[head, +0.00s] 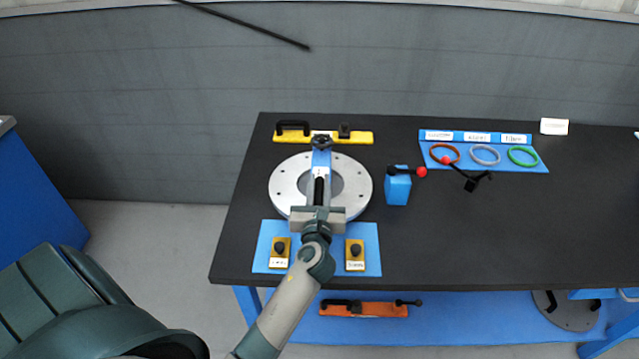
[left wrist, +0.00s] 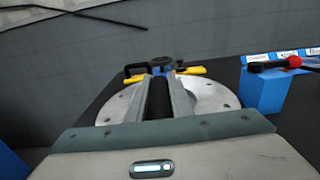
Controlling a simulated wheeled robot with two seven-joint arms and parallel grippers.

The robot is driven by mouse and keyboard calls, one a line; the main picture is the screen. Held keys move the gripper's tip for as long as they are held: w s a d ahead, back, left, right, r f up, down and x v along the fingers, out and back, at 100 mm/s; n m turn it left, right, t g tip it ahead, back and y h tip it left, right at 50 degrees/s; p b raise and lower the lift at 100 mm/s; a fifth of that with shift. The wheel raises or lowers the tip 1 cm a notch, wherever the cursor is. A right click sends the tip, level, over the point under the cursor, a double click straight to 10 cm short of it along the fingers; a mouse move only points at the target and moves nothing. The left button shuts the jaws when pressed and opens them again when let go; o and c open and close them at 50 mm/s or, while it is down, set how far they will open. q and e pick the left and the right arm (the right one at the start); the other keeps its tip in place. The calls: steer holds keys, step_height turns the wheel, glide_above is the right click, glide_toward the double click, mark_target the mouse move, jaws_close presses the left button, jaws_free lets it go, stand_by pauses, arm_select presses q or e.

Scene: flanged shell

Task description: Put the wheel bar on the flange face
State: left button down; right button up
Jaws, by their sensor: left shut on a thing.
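The flange face (head: 282,189) is a pale metal disc with small holes and a darker centre, on the dark table; it also shows in the left wrist view (left wrist: 215,100). The wheel bar (head: 320,159) is blue with a black handwheel at its far end, and it lies lengthwise over the disc. My left gripper (head: 319,188) is shut on its black handle, above the disc. In the left wrist view the black handle (left wrist: 158,100) sits between the fingers, with the wheel beyond. Whether the bar touches the disc I cannot tell. My right gripper is not in view.
A yellow bar (head: 355,137) lies behind the disc. A blue block (head: 397,190) with a red-knobbed lever stands right. Two yellow knobbed blocks (head: 355,262) sit on a blue mat (head: 318,264) in front. A ring board (head: 532,165) is back right. The right front tabletop is clear.

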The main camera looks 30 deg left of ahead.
arm_select(q)
steer(key=shift+f, duration=0.2)
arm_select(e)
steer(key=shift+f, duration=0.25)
arm_select(q)
steer(key=c, duration=1.5)
jaws_free()
steer(key=shift+s+f, duration=0.1)
steer(key=shift+f, duration=0.1)
steer(key=b+v, duration=0.2)
steer(key=v, duration=0.6)
steer(key=shift+b+v, duration=0.95)
steer(key=shift+v, duration=3.75)
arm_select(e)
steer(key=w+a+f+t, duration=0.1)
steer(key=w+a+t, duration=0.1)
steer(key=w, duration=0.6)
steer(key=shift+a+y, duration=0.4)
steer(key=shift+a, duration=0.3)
